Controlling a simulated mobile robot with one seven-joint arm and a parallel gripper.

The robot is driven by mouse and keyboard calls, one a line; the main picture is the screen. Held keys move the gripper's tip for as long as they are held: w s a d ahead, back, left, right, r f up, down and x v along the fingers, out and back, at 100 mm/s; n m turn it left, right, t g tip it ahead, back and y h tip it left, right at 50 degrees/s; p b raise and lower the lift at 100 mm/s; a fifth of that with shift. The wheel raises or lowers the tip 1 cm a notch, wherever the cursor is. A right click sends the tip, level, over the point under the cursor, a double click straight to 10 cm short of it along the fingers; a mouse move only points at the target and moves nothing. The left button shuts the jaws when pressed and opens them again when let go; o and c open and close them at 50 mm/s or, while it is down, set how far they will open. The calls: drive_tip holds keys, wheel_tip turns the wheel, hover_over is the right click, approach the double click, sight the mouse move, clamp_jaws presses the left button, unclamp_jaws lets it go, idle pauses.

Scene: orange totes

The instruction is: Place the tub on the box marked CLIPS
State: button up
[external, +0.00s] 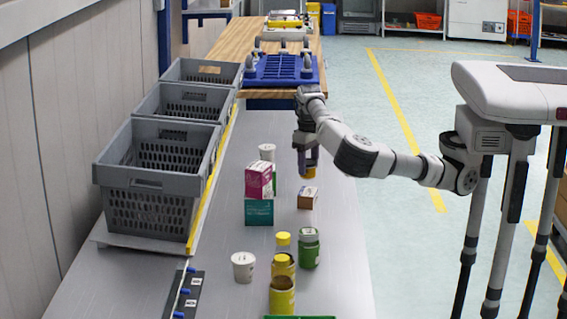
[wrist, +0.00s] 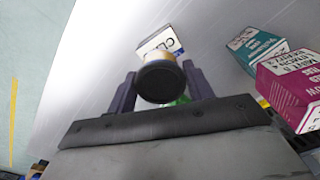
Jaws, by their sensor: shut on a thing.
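My gripper (external: 308,160) is shut on a small tub (external: 309,172), yellow-orange in the external view. In the wrist view the tub (wrist: 160,82) shows a dark round end and a yellow edge between the two fingers of my gripper (wrist: 160,90). The box marked CLIPS (external: 307,197) is small, brown-sided and pale-topped, on the grey bench. In the wrist view the box (wrist: 158,42) shows the letters "CL"; the tub hides the rest. In the external view the tub is above the box's level and apart from it in the picture; the exact gap is unclear.
A green jar (external: 309,248), yellow jars (external: 282,290) and a white tub (external: 243,266) stand nearer the camera. Grey crates (external: 155,215) line the left.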

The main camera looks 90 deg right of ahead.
sight(308, 176)
drive_tip(key=shift+f, duration=2.15)
drive_tip(key=shift+f, duration=0.1)
drive_tip(key=o, duration=1)
wheel_tip(308, 176, up, 12)
drive_tip(key=shift+r+b, duration=0.15)
drive_tip(key=shift+b, duration=0.25)
